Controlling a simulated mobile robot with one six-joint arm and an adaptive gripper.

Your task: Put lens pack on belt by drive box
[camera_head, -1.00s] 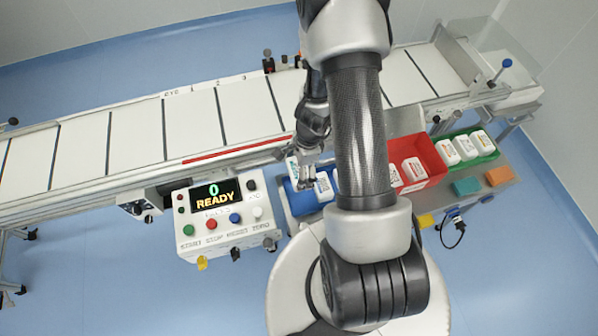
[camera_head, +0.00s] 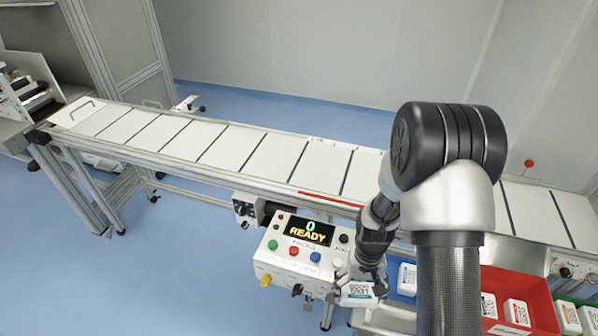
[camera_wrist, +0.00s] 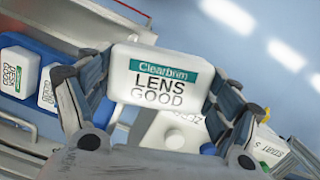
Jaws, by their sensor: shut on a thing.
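My gripper (camera_head: 360,284) is shut on a white lens pack (camera_wrist: 160,82) with a teal band and the words "LENS GOOD". The pack also shows in the head view (camera_head: 358,293), at the right front corner of the control box, apart from the belt. The jaws grip it from both sides in the wrist view. The white belt (camera_head: 232,147) with dark cross lines runs behind the control box. A small grey box (camera_head: 246,208) with a dark cylinder sits under the belt's near edge, left of the control box; it may be the drive box.
The control box (camera_head: 300,262) shows "0 READY" and has coloured buttons. A blue bin (camera_wrist: 42,113) with white packs, a red bin (camera_head: 538,300) and a green bin stand to the right. A red strip (camera_head: 330,198) marks the belt's near rail. The belt's visible surface is clear.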

